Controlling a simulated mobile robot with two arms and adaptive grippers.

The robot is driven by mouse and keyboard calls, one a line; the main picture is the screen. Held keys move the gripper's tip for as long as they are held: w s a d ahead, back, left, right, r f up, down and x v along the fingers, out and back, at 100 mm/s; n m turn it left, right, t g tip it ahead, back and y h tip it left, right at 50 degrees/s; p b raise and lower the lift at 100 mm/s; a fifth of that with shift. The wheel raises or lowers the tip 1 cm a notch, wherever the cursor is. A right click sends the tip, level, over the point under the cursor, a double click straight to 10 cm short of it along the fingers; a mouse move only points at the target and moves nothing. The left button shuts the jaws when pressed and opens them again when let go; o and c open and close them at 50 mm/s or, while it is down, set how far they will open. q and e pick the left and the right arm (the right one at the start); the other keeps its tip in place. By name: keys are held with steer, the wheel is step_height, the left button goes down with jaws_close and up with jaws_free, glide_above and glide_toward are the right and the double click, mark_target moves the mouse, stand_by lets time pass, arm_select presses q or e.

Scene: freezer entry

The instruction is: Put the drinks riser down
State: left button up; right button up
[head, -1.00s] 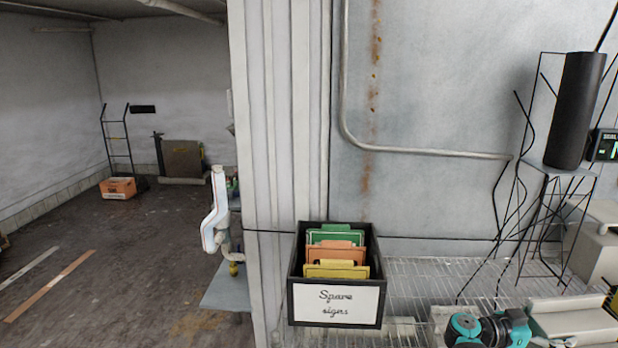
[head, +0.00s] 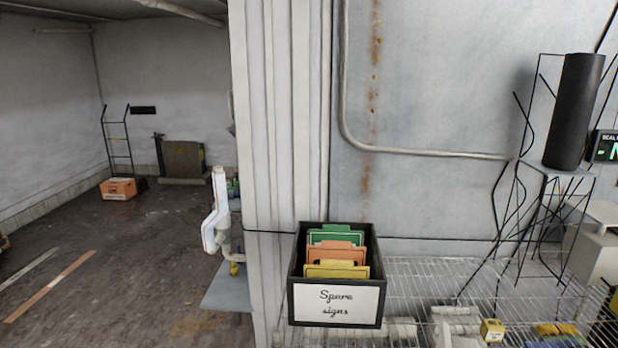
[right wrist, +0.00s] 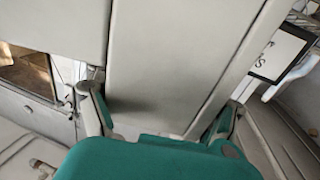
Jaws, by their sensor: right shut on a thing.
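My right gripper (right wrist: 158,118) shows in the right wrist view, its teal body at the bottom and one finger on each side of a broad pale grey piece. It is shut on this piece, which I take to be the drinks riser (right wrist: 165,65). The riser runs up and away from the palm, and its far end is cut off by the frame. I cannot tell from this view whether it touches a surface beneath. My left gripper is in neither view.
A black "Spare signs" box (head: 336,305) stands at the wire shelf's (head: 425,275) left end; its label also shows at right wrist view's upper right (right wrist: 280,52). A black wire stand (head: 545,215) holds a dark cylinder (head: 575,110). A small yellow box (head: 492,330) sits at the shelf front.

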steer(key=s+a+r+n+y, duration=0.3)
steer(key=s+a+r+y, duration=0.15)
steer(key=s+a, duration=0.3)
step_height(320, 180, down, 8)
steer(key=b, duration=0.7)
steer(key=shift+w+a+n+t, duration=0.25)
steer(key=shift+a+n+t, duration=0.05)
steer(key=shift+a, duration=0.05)
steer(key=shift+d+y, duration=0.1)
steer(key=shift+y, duration=0.15)
steer(key=shift+r, duration=0.1)
